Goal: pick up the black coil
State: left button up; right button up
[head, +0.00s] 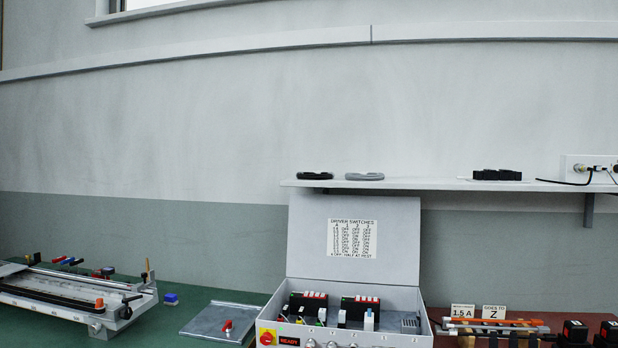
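A black coil (315,176) lies flat near the left end of the wall shelf (440,184). A grey coil (361,177) lies just to its right, a small gap apart. Neither of my grippers is in the head view, and nothing touches the black coil.
Under the shelf stands a control box with its lid (353,240) raised, close below the coils. A dark block (497,175) and a white socket panel with cables (590,168) are farther right. A gantry frame (70,290) and a metal plate (215,320) occupy the green bench at left.

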aim_at(319, 175)
jog(key=i+l+z, duration=0.15)
jog(key=i, duration=0.35)
jog(key=i+z, duration=0.15)
jog(key=i, duration=0.3)
